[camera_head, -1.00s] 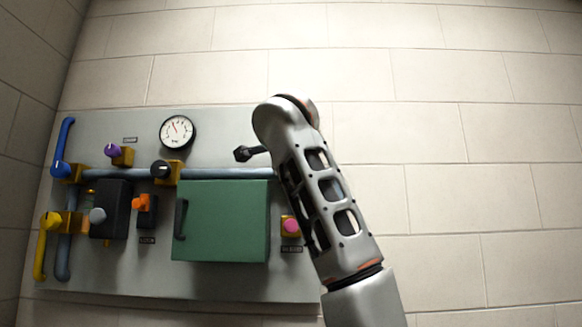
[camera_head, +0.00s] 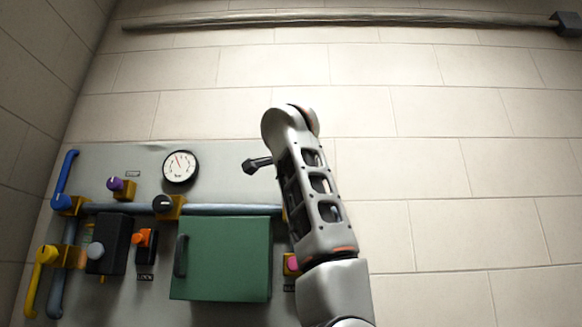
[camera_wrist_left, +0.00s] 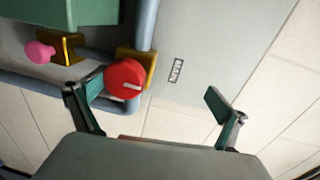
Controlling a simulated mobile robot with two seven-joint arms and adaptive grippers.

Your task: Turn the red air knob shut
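The red air knob (camera_wrist_left: 124,77) shows in the left wrist view, on a yellow block at the end of a grey pipe. A short pale mark lies on its face. In the head view the knob is hidden behind my arm. My left gripper (camera_wrist_left: 152,96) is open and empty, with its fingers spread wide. The knob lies between the lines of the fingers, much closer to the left finger in the wrist view. I cannot tell whether they touch. In the head view only one dark finger of it shows, left of my arm. My right gripper is not in view.
A green box (camera_head: 222,258) and a pink knob (camera_wrist_left: 40,52) are nearby on the grey panel (camera_head: 112,157). A gauge (camera_head: 180,166), dark, purple, orange and yellow knobs and a blue lever are farther left. The wall (camera_head: 460,170) right of the panel is clear.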

